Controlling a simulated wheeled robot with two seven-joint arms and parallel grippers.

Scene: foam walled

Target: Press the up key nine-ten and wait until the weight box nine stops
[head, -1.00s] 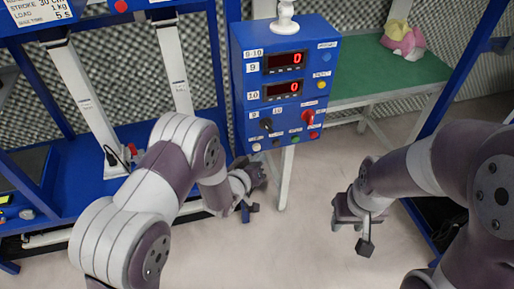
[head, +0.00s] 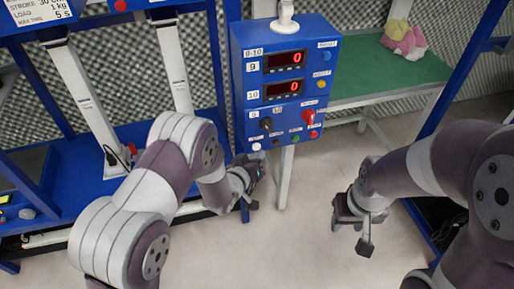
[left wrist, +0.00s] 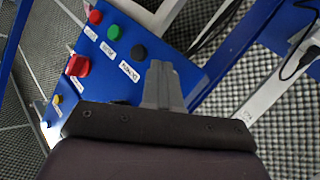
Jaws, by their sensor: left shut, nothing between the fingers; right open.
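The blue control box (head: 240,95) stands at the centre of the head view, with displays nine (head: 285,62) and ten (head: 284,89), both reading 0. Along its lower edge are a white key (head: 257,146), a black key (head: 276,143), a green key (head: 295,139) and a red key (head: 313,134). Their labels are too small to read surely. My left gripper (head: 254,190) is shut and empty, below the box's lower left. In the left wrist view its fingers (left wrist: 160,75) appear beside the black key (left wrist: 138,52); the white key is hidden. My right gripper (head: 350,225) is open and empty. Weight box nine is not identifiable.
A blue machine frame with white posts (head: 85,85) stands left of the box. A green-topped table (head: 380,75) with a pink and yellow item (head: 404,40) is behind right. Blue frame bars (head: 455,80) rise at the right. The floor between the grippers is clear.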

